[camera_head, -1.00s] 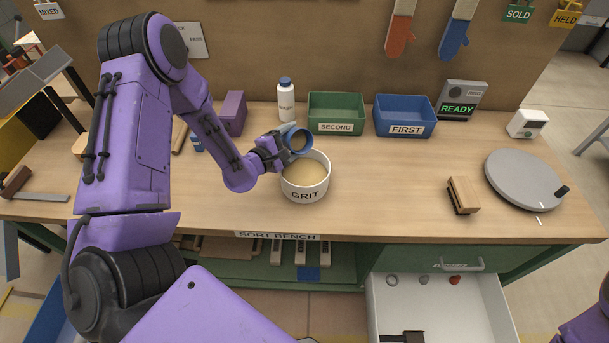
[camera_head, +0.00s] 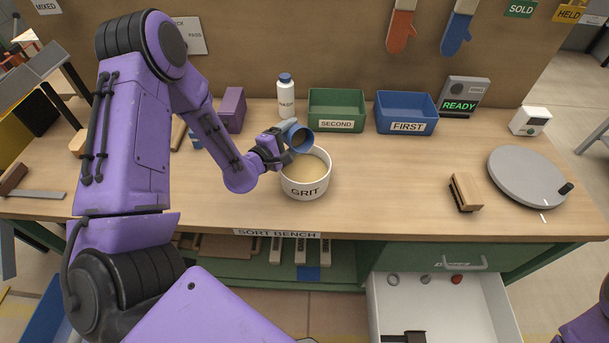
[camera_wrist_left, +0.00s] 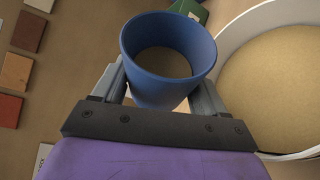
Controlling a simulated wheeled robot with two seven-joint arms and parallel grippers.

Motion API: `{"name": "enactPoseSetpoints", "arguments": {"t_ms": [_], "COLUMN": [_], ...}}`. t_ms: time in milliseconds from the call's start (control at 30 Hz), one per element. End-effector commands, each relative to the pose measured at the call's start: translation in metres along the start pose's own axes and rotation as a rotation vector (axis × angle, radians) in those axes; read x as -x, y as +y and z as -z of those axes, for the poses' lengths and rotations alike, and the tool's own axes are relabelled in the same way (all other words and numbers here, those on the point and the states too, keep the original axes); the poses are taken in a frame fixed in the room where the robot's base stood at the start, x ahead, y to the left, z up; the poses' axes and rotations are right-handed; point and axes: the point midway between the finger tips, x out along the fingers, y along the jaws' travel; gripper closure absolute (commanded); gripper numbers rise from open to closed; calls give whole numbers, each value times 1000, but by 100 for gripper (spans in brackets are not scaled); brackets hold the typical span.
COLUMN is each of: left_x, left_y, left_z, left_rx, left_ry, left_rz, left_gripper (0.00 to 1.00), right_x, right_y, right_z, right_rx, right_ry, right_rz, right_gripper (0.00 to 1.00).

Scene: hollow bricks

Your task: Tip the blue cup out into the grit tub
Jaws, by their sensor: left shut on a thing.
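The blue cup (camera_head: 299,136) is tilted over the left rim of the white grit tub (camera_head: 305,190), its mouth turned right and toward the head camera. My left gripper (camera_head: 285,142) is shut on the cup, above the tub's left edge. The tub holds tan grit (camera_head: 307,167). In the left wrist view the cup (camera_wrist_left: 165,88) sits between the two fingers, beside the tub (camera_wrist_left: 232,35). Brown shows deep inside the cup; I cannot tell whether it is grit. My right gripper is out of view.
A white bottle (camera_head: 286,98), a green SECOND bin (camera_head: 337,109) and a blue FIRST bin (camera_head: 406,112) stand behind the tub. A brush-like wooden block (camera_head: 466,191) and a grey turntable (camera_head: 527,177) are to the right. The bench between tub and block is clear.

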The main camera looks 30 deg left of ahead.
Motion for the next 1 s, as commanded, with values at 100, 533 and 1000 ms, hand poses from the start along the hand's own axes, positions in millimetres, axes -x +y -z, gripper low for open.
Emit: {"name": "enactPoseSetpoints", "arguments": {"t_ms": [100,533,1000], "left_x": [0,1,1], "left_y": [0,2,2], "left_z": [0,-3,-3], "left_rx": [0,-149,-152], "left_ry": [0,-3,-2], "left_rz": [-1,-63,-64], "left_gripper": [67,67,67], "right_x": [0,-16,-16], "right_y": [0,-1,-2], "right_z": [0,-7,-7], "right_rx": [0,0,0], "right_ry": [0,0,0], "right_rz": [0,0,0], "right_gripper": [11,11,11]}}
